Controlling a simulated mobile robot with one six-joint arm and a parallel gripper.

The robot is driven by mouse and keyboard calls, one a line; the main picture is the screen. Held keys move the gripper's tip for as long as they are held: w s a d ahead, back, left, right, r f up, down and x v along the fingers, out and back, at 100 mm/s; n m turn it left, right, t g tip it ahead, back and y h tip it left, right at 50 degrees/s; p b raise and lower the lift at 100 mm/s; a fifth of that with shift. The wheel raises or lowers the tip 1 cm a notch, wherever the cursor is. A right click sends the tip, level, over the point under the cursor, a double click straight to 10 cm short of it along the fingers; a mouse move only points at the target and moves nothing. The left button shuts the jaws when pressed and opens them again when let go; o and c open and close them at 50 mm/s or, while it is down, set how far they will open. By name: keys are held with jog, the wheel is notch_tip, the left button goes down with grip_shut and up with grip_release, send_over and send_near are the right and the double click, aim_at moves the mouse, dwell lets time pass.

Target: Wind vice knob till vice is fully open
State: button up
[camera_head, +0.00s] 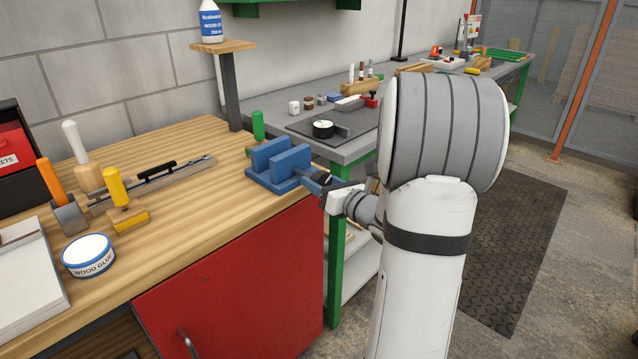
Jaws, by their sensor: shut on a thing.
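The blue vice (276,162) is mounted at the right corner of the wooden workbench (205,218). Its two upright jaws stand apart with a gap between them. Its screw end points right, past the bench edge, towards my gripper. My gripper (325,185) is at that end of the vice and is shut on the vice knob. The knob itself is mostly hidden by my gripper, and its turn angle cannot be told. My white and grey arm fills the right middle of the view.
A green cylinder (258,125) stands just behind the vice. A grey bench (350,150) with small items stands behind. A red cabinet front (240,285) is below the vice.

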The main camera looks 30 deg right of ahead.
jog(key=shift+c, duration=0.7)
jog(key=shift+a, duration=0.3)
jog(key=shift+c, duration=0.3)
jog(key=shift+d, duration=0.25)
jog(key=shift+d+f+n+b, duration=0.15)
jog(key=shift+n+b, duration=0.15)
jog(key=shift+b, duration=0.3)
jog(key=n+b, duration=0.1)
jog(key=b, duration=0.1)
jog(key=n+b, duration=0.1)
jog(key=b, duration=0.1)
jog(key=shift+f+n, duration=0.2)
jog(key=shift+n, duration=0.1)
jog(key=n+b, duration=0.3)
jog(key=b, duration=0.3)
jog(key=shift+n+t+b, duration=0.3)
jog(key=shift+n+t, duration=0.1)
jog(key=n+b, duration=0.3)
jog(key=b, duration=0.2)
jog(key=shift+r+n+y+b, duration=0.15)
jog(key=shift+n+y+b, duration=0.15)
jog(key=shift+n+y, duration=0.1)
jog(key=shift+r+n+b, duration=0.15)
jog(key=shift+n+b, duration=0.45)
jog(key=shift+b, duration=0.2)
jog(key=shift+r, duration=0.2)
